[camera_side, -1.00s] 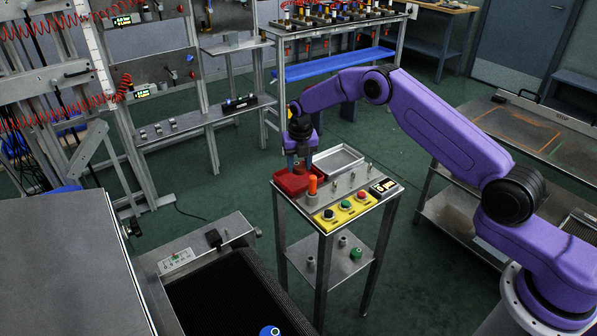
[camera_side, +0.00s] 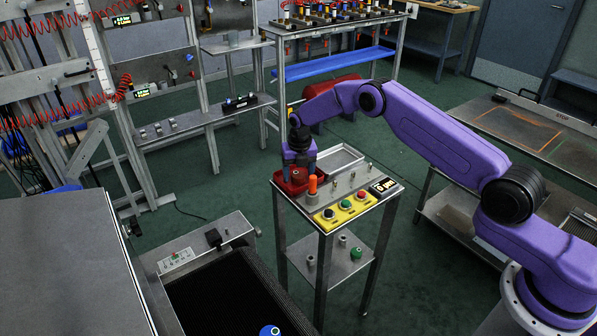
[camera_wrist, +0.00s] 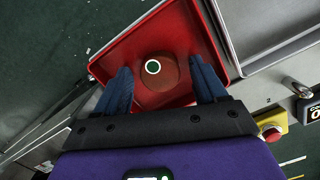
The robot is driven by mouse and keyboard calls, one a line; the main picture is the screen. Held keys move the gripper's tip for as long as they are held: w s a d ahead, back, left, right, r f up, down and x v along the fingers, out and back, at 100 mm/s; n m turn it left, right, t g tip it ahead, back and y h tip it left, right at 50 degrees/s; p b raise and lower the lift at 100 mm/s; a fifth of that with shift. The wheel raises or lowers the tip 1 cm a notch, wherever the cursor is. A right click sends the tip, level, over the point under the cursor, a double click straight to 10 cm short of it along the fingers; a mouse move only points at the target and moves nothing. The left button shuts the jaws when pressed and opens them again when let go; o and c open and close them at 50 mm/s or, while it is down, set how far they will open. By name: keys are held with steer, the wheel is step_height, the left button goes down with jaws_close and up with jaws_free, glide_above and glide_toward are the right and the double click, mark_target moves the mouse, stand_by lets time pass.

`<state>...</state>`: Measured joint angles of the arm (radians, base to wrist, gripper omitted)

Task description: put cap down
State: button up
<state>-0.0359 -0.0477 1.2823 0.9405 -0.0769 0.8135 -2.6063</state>
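The cap (camera_wrist: 153,72) is a round reddish-brown piece with a green, white-ringed dot on top. In the wrist view it lies inside the red tray (camera_wrist: 111,62). The red tray also shows in the side view (camera_side: 284,188), at the left corner of a small metal stand. My gripper (camera_side: 299,178) points down into this tray. In the wrist view my gripper (camera_wrist: 165,92) has its two blue fingers spread wide, one on each side of the cap, with a visible gap on both sides.
An empty grey tray (camera_side: 338,166) sits behind. A yellow button panel (camera_side: 345,208) and a small display (camera_side: 383,185) are on the stand's near right. A black conveyor belt (camera_side: 225,300) runs at the front.

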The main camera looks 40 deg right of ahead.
mark_target(299, 177)
steer(key=shift+r, duration=0.1)
step_height(299, 177, up, 12)
steer(key=s, duration=0.1)
steer(key=shift+s+a, duration=0.15)
steer(key=shift+a, duration=0.1)
steer(key=s+a+r+m, duration=0.3)
steer(key=s+a+r, duration=0.1)
steer(key=s, duration=0.3)
steer(key=s+a+r+m, duration=0.3)
steer(key=s, duration=0.5)
steer(key=s+a+r+m, duration=0.3)
steer(key=s+a+r, duration=0.1)
steer(key=s, duration=0.3)
steer(key=s+d+m, duration=0.3)
steer(key=s, duration=0.6)
steer(key=s+d+m, duration=0.3)
steer(key=s, duration=0.6)
steer(key=s+d+m+g+y, duration=0.1)
steer(key=s+d+m, duration=0.2)
steer(key=s, duration=0.6)
steer(key=shift+s+d+m, duration=0.2)
steer(key=shift+d+m, duration=0.2)
steer(key=shift+d, duration=0.15)
